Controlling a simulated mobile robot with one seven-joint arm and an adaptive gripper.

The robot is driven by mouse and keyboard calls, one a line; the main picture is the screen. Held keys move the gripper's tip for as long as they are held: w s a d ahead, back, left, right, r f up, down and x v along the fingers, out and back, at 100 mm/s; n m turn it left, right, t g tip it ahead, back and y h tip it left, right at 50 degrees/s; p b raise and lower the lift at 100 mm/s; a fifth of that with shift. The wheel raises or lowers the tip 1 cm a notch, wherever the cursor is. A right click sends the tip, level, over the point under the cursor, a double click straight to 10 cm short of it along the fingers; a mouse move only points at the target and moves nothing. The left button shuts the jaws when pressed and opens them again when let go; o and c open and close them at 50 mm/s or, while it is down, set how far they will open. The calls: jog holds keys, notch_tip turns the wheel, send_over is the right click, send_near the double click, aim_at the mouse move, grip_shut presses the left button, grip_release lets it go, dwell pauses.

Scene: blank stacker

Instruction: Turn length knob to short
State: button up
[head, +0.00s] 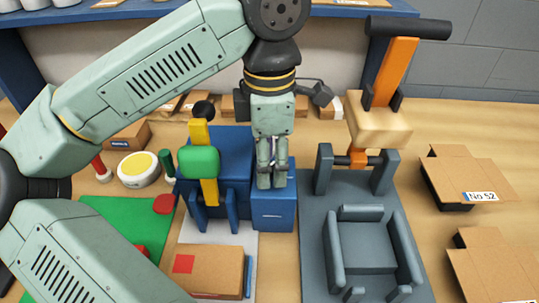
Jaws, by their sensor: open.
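My gripper (271,182) points down over a small blue box (273,216) that adjoins a larger blue housing (228,145). The fingers are open, with their tips at or just above the top of the small box. I cannot make out the length knob or its setting. My fingers cover the middle of the box top, where a knob could be hidden. I cannot tell whether the fingers touch anything.
A yellow lever (200,133) with a green block (199,161) stands just left of my gripper. A grey fixture (313,222) with an orange-handled press (394,72) stands to the right. Cardboard blanks (470,190) lie at far right. A brown box (209,271) lies in front.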

grip_shut()
dwell(0.5)
jog(key=shift+n+b, duration=0.3)
jog(key=shift+f+n+b, duration=0.15)
jog(key=shift+n+b, duration=0.9)
jog(key=shift+n, duration=0.15)
jog(key=shift+n+b, duration=1.1)
jog(key=shift+n, duration=1)
grip_release()
